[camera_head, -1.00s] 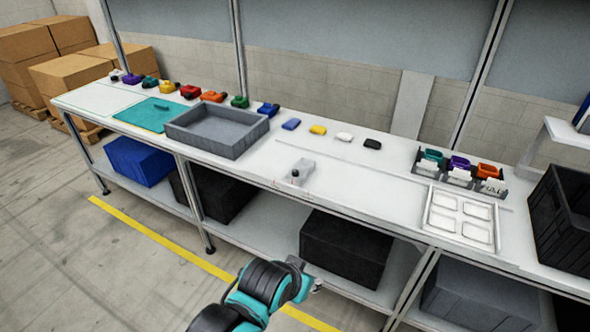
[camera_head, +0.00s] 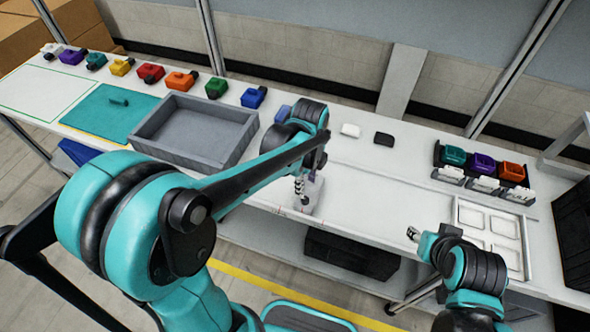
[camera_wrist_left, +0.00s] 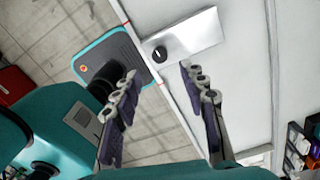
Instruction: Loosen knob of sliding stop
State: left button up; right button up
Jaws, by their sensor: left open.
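The sliding stop (camera_head: 313,196) is a pale grey block near the front edge of the workbench. In the left wrist view it is a pale plate (camera_wrist_left: 195,37) with a round black knob (camera_wrist_left: 160,54) near one end. My left gripper (camera_head: 299,197) points down at the stop; it is open, with its fingertips (camera_wrist_left: 159,71) apart and the knob showing just beyond the gap between them, not gripped. In the head view the gripper covers the knob. My right gripper (camera_head: 414,236) is near the bench's front edge at the right; its finger opening is too small to tell.
A grey bin (camera_head: 190,133) and a teal mat (camera_head: 108,114) are on the left of the bench. Several coloured parts line the back. A white tray (camera_head: 517,258) and a black rack (camera_head: 485,172) stand at the right. The bench right of the stop is clear.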

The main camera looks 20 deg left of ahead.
aim_at(305, 199)
pick_arm(q)
notch_tip(305, 199, down, 8)
jog(key=b, duration=0.3)
jog(key=shift+r, duration=0.15)
grip_shut()
